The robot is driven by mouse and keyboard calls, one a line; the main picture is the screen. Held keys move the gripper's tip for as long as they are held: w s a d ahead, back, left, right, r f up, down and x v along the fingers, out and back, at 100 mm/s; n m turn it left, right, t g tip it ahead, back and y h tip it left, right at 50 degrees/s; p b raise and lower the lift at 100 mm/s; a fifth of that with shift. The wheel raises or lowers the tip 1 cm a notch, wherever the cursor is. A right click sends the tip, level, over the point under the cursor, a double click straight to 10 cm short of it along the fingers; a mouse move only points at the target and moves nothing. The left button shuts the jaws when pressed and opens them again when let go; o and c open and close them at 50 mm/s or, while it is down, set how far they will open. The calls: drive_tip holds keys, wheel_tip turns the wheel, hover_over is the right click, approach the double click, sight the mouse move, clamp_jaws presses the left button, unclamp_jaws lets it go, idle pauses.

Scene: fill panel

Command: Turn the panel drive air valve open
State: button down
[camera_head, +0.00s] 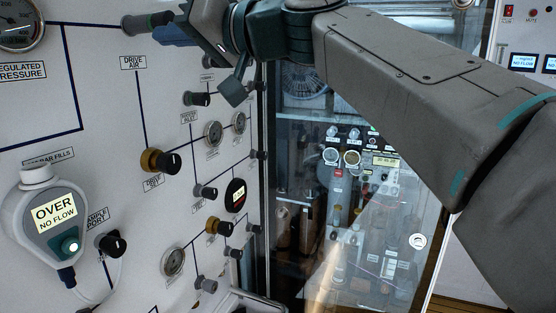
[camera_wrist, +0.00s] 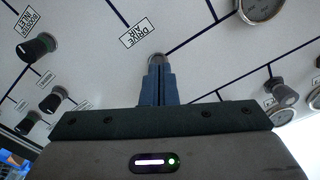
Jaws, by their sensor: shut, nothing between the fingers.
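The drive air valve (camera_head: 138,23) is a dark knob on a metal base, sticking out from the white panel just above the "DRIVE AIR" label (camera_head: 133,62). In the wrist view the same label (camera_wrist: 139,33) shows beside the metal base of the valve (camera_wrist: 157,57); the rest of the knob is hidden behind my fingers. My gripper (camera_wrist: 159,84) has its blue fingers together with nothing held. In the head view the blue fingers (camera_head: 176,35) overlap the outer end of the knob; I cannot tell whether they touch it.
A large pressure gauge (camera_head: 18,22) is at upper left. A glass-fronted cabinet (camera_head: 350,200) stands to the right.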

drive_tip(key=shift+w+d+r, duration=0.1)
drive_tip(key=shift+w+r, duration=0.05)
drive_tip(key=shift+r, duration=0.05)
idle(0.4)
drive_tip(key=shift+w+d+f+b, duration=0.15)
drive_tip(key=shift+w+b, duration=0.15)
drive_tip(key=shift+b, duration=1.1)
drive_tip(key=shift+f, duration=0.1)
drive_tip(key=b+v, duration=0.3)
drive_tip(key=v, duration=0.3)
drive_tip(key=shift+s+f, duration=0.25)
drive_tip(key=shift+f, duration=0.05)
